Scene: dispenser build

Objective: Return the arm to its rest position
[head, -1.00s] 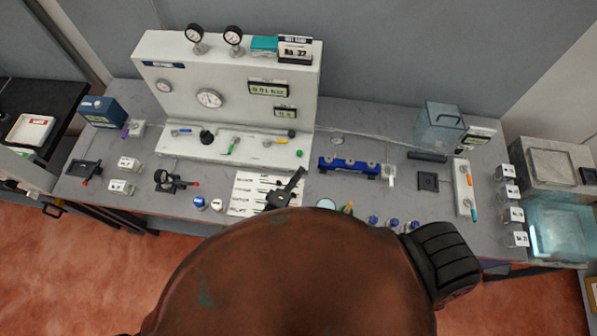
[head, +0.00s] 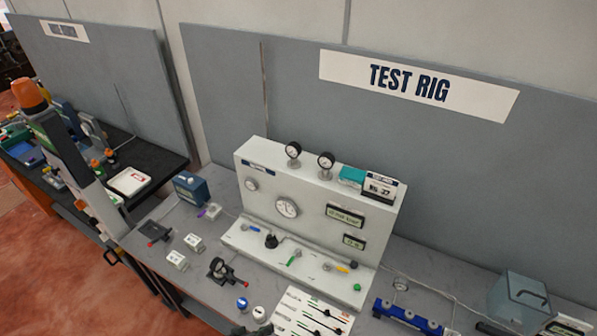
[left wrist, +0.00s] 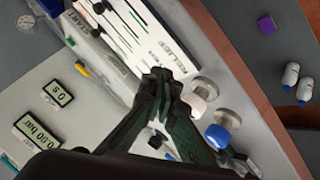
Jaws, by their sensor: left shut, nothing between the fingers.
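My left gripper (head: 256,331) shows only as a dark tip at the bottom edge of the head view, in front of two small capped jars and beside the white printed chart (head: 308,314). In the left wrist view my left gripper (left wrist: 162,76) has its dark fingers together, with nothing between them. There it appears over the bench, by the edge of the chart (left wrist: 140,35) and close to several round caps. Most of the left arm is out of view. My right gripper is in no frame.
The white test rig (head: 310,205) stands on the grey bench. A tall grey column with an orange top (head: 62,140) stands at left by a dark bench.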

